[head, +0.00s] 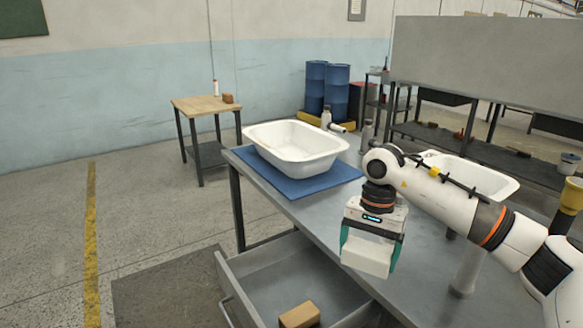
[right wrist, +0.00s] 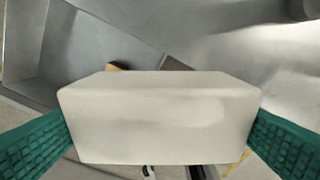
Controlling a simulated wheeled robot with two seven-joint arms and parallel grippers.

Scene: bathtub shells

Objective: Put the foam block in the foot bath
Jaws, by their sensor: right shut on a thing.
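The foam block (head: 366,256) is a white block held by my right gripper (head: 370,250), above the near side of the grey table. In the right wrist view the foam block (right wrist: 160,120) fills the middle, with green finger pads (right wrist: 285,140) pressed on both its ends. The foot bath is likely the white open basin (head: 295,146) on a blue mat at the table's far left; its visible inside looks empty. A second white basin (head: 478,176) stands at the right, partly hidden by my right arm. My left gripper is not in view.
An open grey drawer (head: 262,275) below the table's front holds a brown block (head: 300,315). The blue mat (head: 345,172) lies under the left basin. A clear cylinder (head: 468,270) stands to the right of my gripper.

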